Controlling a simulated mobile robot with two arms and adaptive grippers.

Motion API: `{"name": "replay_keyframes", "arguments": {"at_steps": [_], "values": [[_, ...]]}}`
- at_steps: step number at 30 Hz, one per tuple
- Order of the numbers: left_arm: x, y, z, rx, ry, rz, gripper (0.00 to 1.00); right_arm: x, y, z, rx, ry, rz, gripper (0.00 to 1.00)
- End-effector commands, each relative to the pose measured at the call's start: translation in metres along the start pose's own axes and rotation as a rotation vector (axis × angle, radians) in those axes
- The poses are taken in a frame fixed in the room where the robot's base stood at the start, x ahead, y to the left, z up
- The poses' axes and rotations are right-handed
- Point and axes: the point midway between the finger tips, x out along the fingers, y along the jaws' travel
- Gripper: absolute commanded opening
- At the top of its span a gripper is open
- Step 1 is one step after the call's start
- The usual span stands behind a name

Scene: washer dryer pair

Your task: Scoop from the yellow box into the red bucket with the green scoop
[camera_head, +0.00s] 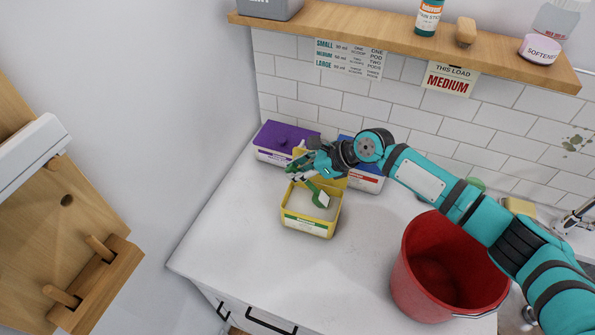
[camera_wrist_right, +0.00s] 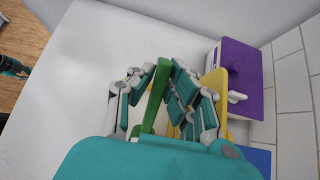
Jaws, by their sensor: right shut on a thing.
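The yellow box (camera_head: 308,224) stands open on the white counter, with pale powder inside and its yellow lid raised behind it. The green scoop (camera_head: 317,195) is over the box opening, its head at or just above the powder; I cannot tell if it touches. My right gripper (camera_head: 308,170) is shut on the scoop's handle above the box. The green handle (camera_wrist_right: 153,98) also shows between the fingers in the right wrist view. The red bucket (camera_head: 408,282) stands to the right on the counter, partly behind my right arm.
A purple box (camera_head: 275,155) and a blue box (camera_head: 371,184) stand behind the yellow box. A wooden shelf (camera_head: 390,37) with bottles runs along the tiled wall. The counter (camera_head: 240,228) is clear to the left and front. A sign (camera_head: 451,80) reads "THIS LOAD MEDIUM".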

Motion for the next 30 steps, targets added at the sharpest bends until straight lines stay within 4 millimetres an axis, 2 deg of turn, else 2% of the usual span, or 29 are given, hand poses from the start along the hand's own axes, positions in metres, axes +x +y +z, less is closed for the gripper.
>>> {"name": "replay_keyframes", "arguments": {"at_steps": [24,30], "values": [[0.001,0.001,0.0,0.0,0.001,0.001,0.0,-0.044,0.001,0.05,-0.002,-0.002,-0.001,0.0],[0.001,0.001,0.0,0.001,0.001,0.001,0.0,-0.05,0.001,0.057,-0.001,0.0,-0.001,0.0]]}}
